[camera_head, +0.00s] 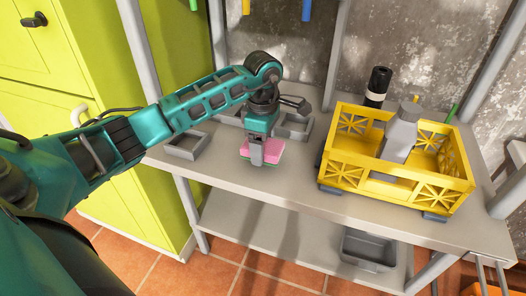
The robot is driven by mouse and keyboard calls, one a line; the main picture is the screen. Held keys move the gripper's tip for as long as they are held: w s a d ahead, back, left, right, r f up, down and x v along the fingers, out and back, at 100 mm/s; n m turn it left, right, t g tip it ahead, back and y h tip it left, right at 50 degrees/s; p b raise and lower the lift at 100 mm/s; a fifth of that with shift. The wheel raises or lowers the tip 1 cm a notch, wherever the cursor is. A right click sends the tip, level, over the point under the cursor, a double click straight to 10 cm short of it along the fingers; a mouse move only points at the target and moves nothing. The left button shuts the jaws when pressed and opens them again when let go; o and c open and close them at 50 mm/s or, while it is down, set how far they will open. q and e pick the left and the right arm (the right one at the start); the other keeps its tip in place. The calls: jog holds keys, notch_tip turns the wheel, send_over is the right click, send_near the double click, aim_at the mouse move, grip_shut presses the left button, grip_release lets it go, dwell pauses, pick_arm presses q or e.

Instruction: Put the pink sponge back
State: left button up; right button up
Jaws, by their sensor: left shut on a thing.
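The pink sponge (271,154) is at the middle of the grey shelf top, under my left gripper (257,157). My left gripper points down and is shut on the sponge, which sticks out on both sides of the fingers. I cannot tell whether the sponge touches the shelf top. Low grey open trays stand close behind it, one at the right (296,127) and one at the left (187,145). The wrist hides part of the area behind the sponge. My right gripper is not in view.
A yellow crate (345,178) holding a grey bottle (399,135) stands on the right of the shelf top (300,188). A black cylinder (377,86) is behind it. A grey bin (368,250) is on the lower shelf. Green cabinets (50,75) stand at left. The front shelf top is clear.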

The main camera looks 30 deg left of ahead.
pick_arm(q)
jog(key=shift+f, duration=1.15)
jog(key=shift+f, duration=0.2)
jog(key=o, duration=1)
jog(key=shift+r, duration=0.1)
jog(key=shift+r, duration=0.55)
notch_tip(320, 180, up, 11)
jog(key=shift+f+p, duration=0.2)
jog(key=shift+p, duration=0.15)
jog(key=shift+r, duration=0.3)
